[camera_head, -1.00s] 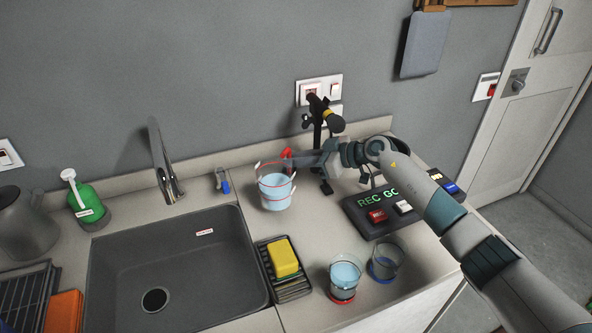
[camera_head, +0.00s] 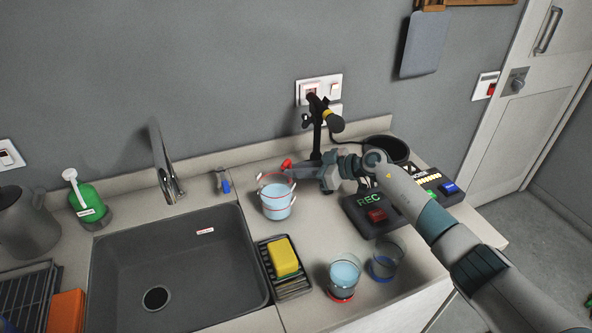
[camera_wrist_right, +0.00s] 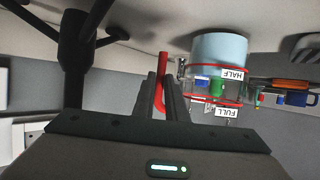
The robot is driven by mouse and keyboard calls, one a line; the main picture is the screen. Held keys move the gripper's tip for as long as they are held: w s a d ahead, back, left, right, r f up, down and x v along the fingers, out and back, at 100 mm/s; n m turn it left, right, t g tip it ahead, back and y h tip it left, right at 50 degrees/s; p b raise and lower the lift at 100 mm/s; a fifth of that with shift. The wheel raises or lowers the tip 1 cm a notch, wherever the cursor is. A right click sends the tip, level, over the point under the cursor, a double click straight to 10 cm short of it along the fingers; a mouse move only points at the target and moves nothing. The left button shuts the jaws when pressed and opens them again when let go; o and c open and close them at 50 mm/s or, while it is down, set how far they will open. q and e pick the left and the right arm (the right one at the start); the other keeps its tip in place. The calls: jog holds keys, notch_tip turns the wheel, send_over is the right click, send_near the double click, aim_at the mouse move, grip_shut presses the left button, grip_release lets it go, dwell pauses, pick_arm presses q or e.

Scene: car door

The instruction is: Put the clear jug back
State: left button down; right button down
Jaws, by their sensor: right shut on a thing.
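The clear jug (camera_head: 277,203) holds pale blue liquid and has red rings and a red handle. It is upright over the counter right of the sink; I cannot tell if its base touches. My right gripper (camera_head: 297,171) reaches it from the right and is shut on the red handle. In the right wrist view, which is upside down, the handle stands between the fingers (camera_wrist_right: 166,92), and the jug (camera_wrist_right: 219,50) shows HALF and FULL labels. The liquid lies near the HALF ring. My left gripper is not in view.
A black stand (camera_head: 318,130) rises close behind the gripper. A button panel (camera_head: 374,214) lies under my right arm. Two glasses, one with blue liquid (camera_head: 344,274) and one empty (camera_head: 386,260), stand near the front edge. A yellow sponge (camera_head: 284,257) sits beside the sink (camera_head: 180,265).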

jog(key=c, duration=1.8)
grip_release()
jog(key=shift+f, duration=0.1)
jog(key=shift+o, duration=0.2)
jog(key=b+v, duration=0.2)
jog(key=v, duration=1)
jog(key=shift+s, duration=0.1)
